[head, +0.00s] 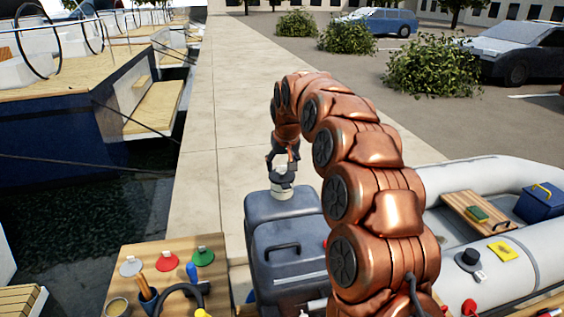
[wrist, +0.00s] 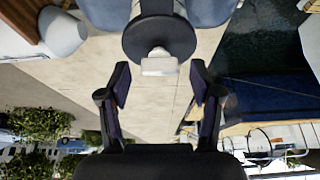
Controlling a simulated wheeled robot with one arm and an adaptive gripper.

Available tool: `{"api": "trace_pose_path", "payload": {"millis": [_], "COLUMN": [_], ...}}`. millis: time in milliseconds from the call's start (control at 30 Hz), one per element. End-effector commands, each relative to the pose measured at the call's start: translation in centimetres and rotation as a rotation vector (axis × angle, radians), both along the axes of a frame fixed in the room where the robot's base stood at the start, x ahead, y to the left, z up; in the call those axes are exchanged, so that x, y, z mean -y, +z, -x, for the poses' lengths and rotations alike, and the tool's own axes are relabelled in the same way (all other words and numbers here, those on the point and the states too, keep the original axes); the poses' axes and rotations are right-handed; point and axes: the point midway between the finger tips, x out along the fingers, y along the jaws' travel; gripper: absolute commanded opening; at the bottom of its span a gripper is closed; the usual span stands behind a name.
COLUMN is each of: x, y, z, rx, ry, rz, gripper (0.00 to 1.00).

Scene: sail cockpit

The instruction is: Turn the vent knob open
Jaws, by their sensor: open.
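A round black knob with a pale tab, seemingly the vent knob, is at the top middle of the wrist view (wrist: 158,40). In the head view its pale part (head: 283,190) shows on top of the blue-grey tank (head: 285,245), partly hidden by my gripper (head: 282,164). My gripper is open just above the knob. In the wrist view my gripper's fingertips (wrist: 160,72) stand on either side of the tab, with a gap at each side. I cannot tell how far the knob is turned.
A wooden table (head: 135,262) with several small items stands left of the tank. A grey inflatable boat (head: 448,186) lies to the right. Moored boats and dark water (head: 60,220) are at left. The paved quay (head: 232,100) behind is clear.

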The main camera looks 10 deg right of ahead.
Motion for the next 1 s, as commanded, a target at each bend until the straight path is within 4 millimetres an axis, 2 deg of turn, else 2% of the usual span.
{"api": "trace_pose_path", "payload": {"millis": [200,767,1000], "x": [0.01,0.01,0.03], "y": [-0.05,-0.06,-0.09], "z": [0.0,0.02,0.01], "rx": [0.0,-0.001,-0.001], "ry": [0.0,0.0,0.022], "rz": [0.0,0.0,0.0], "gripper": [0.62,0.04,0.04]}}
